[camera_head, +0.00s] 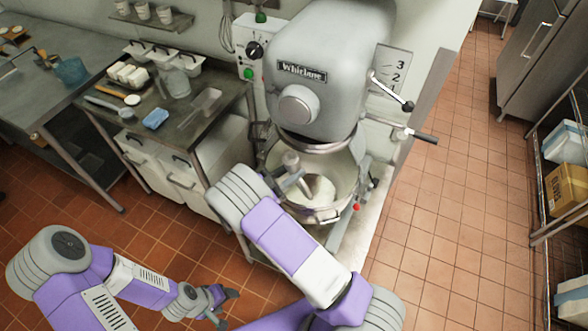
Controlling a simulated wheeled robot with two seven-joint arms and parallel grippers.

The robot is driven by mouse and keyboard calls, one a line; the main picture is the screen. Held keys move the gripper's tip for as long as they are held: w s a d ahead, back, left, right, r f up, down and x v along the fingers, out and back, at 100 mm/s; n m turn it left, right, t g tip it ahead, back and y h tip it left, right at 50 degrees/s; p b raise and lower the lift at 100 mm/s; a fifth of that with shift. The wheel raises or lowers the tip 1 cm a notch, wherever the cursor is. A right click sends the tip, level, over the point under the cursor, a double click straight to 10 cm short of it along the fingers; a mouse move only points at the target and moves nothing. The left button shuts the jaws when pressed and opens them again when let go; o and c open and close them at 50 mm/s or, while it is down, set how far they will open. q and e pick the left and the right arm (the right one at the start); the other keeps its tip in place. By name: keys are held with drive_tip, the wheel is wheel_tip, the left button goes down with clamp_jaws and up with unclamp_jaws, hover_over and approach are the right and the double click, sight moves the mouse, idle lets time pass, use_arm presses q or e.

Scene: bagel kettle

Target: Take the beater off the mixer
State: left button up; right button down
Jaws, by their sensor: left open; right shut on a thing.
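The grey mixer (330,75) stands at the centre back with its steel bowl (340,212) under the head. A pale grey beater (291,161) shows as a thick shaft top and a stem, tilted at the left side of the bowl's opening. My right gripper (283,184) reaches there from below. It is shut on the beater; its fingers are mostly hidden by my own wrist. A whitish mass (322,190) lies inside the bowl. My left gripper (226,306) is open and empty, low over the floor, well away from the mixer.
A steel side table (190,128) left of the mixer holds a blue sponge (155,118), a jar and small tubs. Lever handles (424,136) stick out at the mixer's right. A shelf with boxes (566,190) stands far right. The tiled floor between is clear.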

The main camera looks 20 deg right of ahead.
sight(287, 166)
drive_tip(key=shift+s+a+r+p, duration=0.55)
drive_tip(key=shift+r+p, duration=0.15)
drive_tip(key=shift+r, duration=0.6)
drive_tip(key=shift+s+a+r+p, duration=0.45)
drive_tip(key=shift+r+p, duration=0.2)
drive_tip(key=shift+r, duration=0.6)
drive_tip(key=shift+s+a+r+p, duration=0.45)
drive_tip(key=shift+a+r+p, duration=0.2)
drive_tip(key=shift+r, duration=0.65)
